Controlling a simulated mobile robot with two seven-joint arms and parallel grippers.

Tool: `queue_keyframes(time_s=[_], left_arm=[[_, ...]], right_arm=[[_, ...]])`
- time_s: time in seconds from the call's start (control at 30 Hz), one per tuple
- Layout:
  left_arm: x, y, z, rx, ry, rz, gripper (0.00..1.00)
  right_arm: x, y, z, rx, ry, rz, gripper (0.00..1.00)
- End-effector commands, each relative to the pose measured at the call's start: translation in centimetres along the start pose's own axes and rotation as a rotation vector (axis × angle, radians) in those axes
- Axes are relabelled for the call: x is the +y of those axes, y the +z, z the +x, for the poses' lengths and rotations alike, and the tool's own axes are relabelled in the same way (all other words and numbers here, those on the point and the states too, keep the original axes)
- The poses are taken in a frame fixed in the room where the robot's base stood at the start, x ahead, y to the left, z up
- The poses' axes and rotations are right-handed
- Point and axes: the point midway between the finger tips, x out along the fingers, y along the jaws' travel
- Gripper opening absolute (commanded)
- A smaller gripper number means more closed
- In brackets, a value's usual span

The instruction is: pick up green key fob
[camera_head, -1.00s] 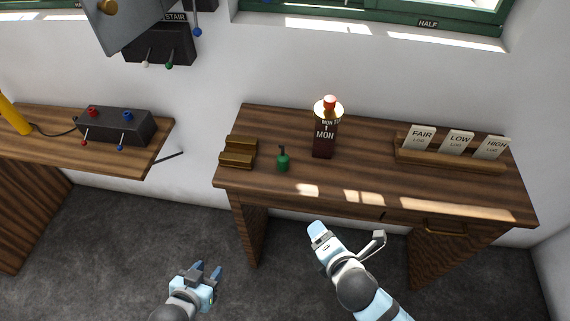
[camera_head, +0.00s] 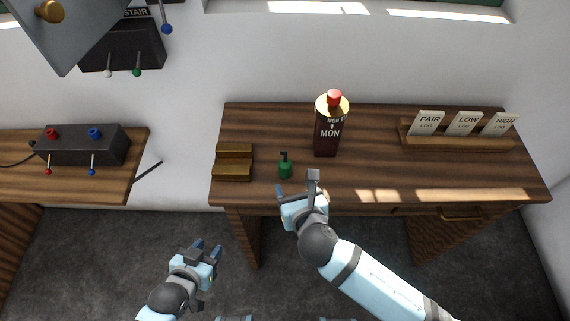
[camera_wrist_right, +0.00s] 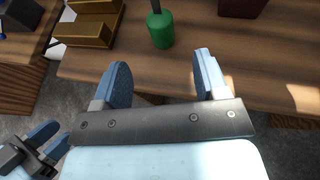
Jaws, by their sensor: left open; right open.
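The green key fob (camera_head: 286,170), a small green cylinder with a dark top, stands upright on the wooden desk (camera_head: 375,180). It also shows in the right wrist view (camera_wrist_right: 160,30), beyond the gap between the fingers. My right gripper (camera_head: 298,188) is open and empty at the desk's front edge, just in front of the fob and apart from it. Its two blue fingers (camera_wrist_right: 163,82) show in the right wrist view. My left gripper (camera_head: 207,250) is open and empty, lower left, over the floor in front of the desk.
A brown stepped wooden holder (camera_head: 233,162) sits left of the fob. A dark red-topped MON bottle (camera_head: 327,130) stands behind it to the right. A card rack (camera_head: 455,137) is at the desk's right. A switch box (camera_head: 84,145) sits on the left table.

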Motion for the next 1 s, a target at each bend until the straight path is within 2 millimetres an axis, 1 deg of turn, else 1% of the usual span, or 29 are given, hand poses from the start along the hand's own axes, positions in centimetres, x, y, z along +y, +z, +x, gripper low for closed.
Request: queue_keyframes(time_s=[0.03,0.1,0.2,0.43,0.6,0.7,0.8,1.0], left_arm=[[0.0,0.0,0.0,-0.001,0.0,-0.001,0.43],[0.0,0.1,0.0,-0.002,-0.001,0.0,0.43],[-0.1,0.1,0.0,-0.003,-0.002,0.0,0.43],[-0.4,-0.2,0.0,0.001,-0.007,0.002,0.43],[-0.4,-0.6,-0.2,0.003,-0.008,0.003,0.43],[-0.5,-0.6,-0.2,0.004,-0.009,0.003,0.43],[-0.5,-0.7,-0.2,0.004,-0.009,0.003,0.43],[-0.5,-0.6,-0.2,0.005,-0.009,0.003,0.43]], right_arm=[[0.0,0.1,1.1,0.0,-0.002,0.001,0.67],[0.0,0.1,2.4,0.0,-0.001,0.002,0.67],[0.0,0.1,3.8,0.0,0.0,0.003,0.67],[0.0,0.2,5.4,0.0,0.0,0.004,0.67],[-0.2,0.5,8.0,0.001,-0.001,0.004,0.67],[-0.1,0.3,9.2,0.001,0.001,0.004,0.67],[-0.1,0.3,9.8,0.002,0.001,0.003,0.67],[-0.1,0.3,9.8,0.001,0.001,0.003,0.67]])
